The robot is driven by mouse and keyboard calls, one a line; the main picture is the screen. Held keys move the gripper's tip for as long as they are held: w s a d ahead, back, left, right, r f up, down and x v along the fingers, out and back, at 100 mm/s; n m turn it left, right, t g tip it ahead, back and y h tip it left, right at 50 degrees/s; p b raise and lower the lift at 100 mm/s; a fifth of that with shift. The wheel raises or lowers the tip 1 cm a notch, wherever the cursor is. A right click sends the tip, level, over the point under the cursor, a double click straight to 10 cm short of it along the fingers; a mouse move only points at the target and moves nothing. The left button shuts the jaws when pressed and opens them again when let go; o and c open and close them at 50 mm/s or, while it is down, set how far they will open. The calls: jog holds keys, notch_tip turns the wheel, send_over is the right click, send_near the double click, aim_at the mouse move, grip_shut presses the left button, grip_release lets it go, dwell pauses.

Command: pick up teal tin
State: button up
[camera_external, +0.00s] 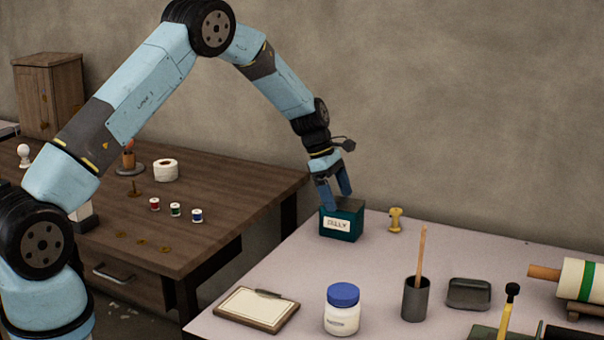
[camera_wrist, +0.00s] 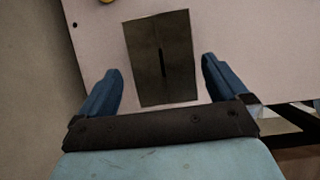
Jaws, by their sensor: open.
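The teal tin (camera_external: 341,222) is a small box with a dark top and a pale lettered label. It stands upright near the back left corner of the light table. In the wrist view its dark top (camera_wrist: 162,58) with a thin slot shows ahead of and between the fingers. My gripper (camera_external: 335,203) is above the tin, fingers pointing down, with the tips near its top edge. In the wrist view my gripper (camera_wrist: 160,80) is open, with one blue finger on each side and nothing held. I cannot tell whether a finger touches the tin.
A yellow spool-like piece (camera_external: 396,220) stands just right of the tin. A clipboard (camera_external: 243,308), blue-lidded jar (camera_external: 342,309), dark cup (camera_external: 415,298) and dark tray (camera_external: 469,293) are nearer the front. A wooden desk (camera_external: 230,195) is at left. The wall is behind.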

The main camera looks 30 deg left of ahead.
aim_at(345, 211)
jog(key=shift+d+x, duration=0.1)
jog(key=shift+x, duration=1.2)
jog(key=shift+d+x, duration=0.15)
jog(key=shift+x, duration=1.15)
jog(key=shift+s+r, duration=0.15)
jog(key=c, duration=1.1)
